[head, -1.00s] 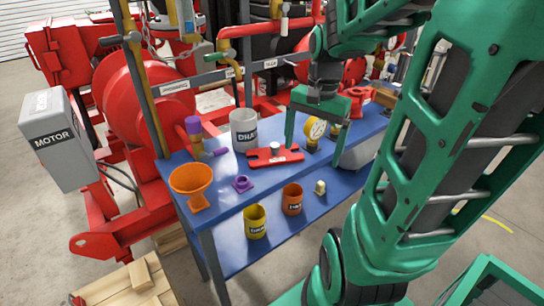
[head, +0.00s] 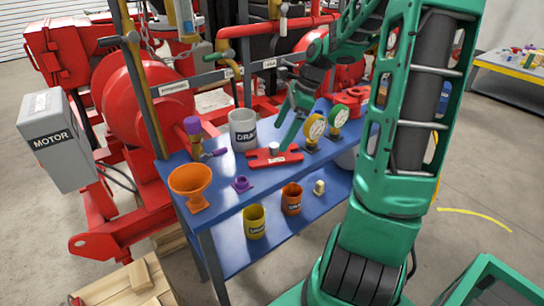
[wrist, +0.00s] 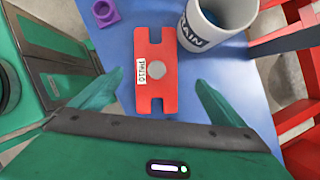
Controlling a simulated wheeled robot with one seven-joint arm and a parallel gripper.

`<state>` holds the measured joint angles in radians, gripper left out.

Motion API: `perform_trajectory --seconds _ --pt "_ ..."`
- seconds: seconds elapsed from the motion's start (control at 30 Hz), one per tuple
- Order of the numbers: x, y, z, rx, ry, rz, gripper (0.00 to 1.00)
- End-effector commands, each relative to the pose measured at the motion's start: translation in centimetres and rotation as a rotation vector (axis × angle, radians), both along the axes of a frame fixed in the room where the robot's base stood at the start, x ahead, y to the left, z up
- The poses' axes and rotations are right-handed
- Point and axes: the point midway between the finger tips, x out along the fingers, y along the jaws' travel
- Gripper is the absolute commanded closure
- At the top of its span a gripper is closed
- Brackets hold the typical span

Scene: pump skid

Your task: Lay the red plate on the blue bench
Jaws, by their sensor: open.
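The red plate (head: 258,160) lies flat on the top of the blue bench (head: 232,199), with a label and a round grey knob on it. It also shows in the wrist view (wrist: 155,40), lying on the blue surface beside the grey drain mug. My gripper (head: 292,128) is above and beside the plate's right part in the head view. In the wrist view my gripper (wrist: 159,78) has its two fingers spread wide, one on each side of the plate's near end, with nothing held. The plate looks clear of both fingers.
On the bench stand the grey drain mug (head: 243,130), an orange funnel (head: 190,183), a small purple part (head: 241,184), a purple-topped valve (head: 193,127) and pressure gauges (head: 315,128). Yellow (head: 254,222) and brown-orange (head: 291,199) cups stand on the lower shelf. Red pump frames crowd the back.

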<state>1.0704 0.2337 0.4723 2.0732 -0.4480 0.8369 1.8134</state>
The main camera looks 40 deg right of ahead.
Motion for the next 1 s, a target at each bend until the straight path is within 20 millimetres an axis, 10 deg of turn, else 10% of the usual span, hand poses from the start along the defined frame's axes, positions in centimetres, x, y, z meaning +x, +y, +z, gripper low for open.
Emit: perform_trajectory --seconds 0.9,1.0 --pt "0.5 2.1 -6.3 -0.002 0.000 0.002 0.06" --pt "0.5 2.1 -6.2 -0.002 0.000 0.002 0.30"
